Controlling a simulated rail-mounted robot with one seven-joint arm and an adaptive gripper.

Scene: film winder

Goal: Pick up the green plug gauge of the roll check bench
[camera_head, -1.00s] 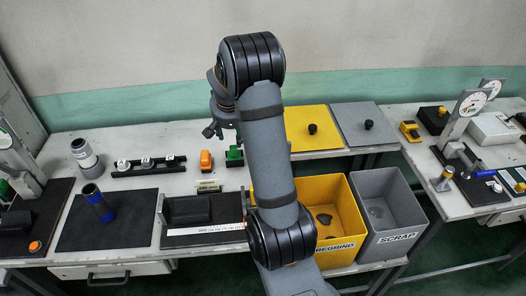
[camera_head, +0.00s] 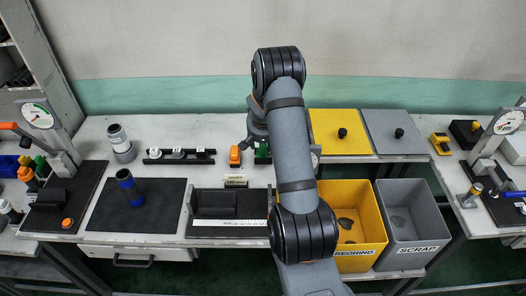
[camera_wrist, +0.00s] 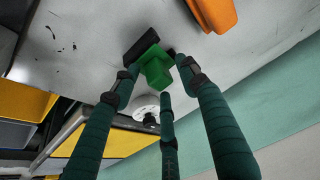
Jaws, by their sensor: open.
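The green plug gauge (camera_wrist: 155,68) stands in its black base (camera_wrist: 143,46) on the light bench top. In the head view only part of the green gauge (camera_head: 262,151) shows; my arm hides the rest. In the wrist view my gripper (camera_wrist: 158,75) is open, with its dark green, ribbed fingers reaching toward the gauge. Two fingertips lie on either side of it, and a third is below it in the picture. No finger is clearly touching it. In the head view my gripper (camera_head: 256,138) is mostly hidden behind my arm.
An orange gauge (camera_head: 235,156) stands just left of the green one; it also shows in the wrist view (camera_wrist: 213,12). A white round piece (camera_wrist: 146,108) is near the fingers. Yellow (camera_head: 345,245) and grey (camera_head: 408,240) bins stand at the right front.

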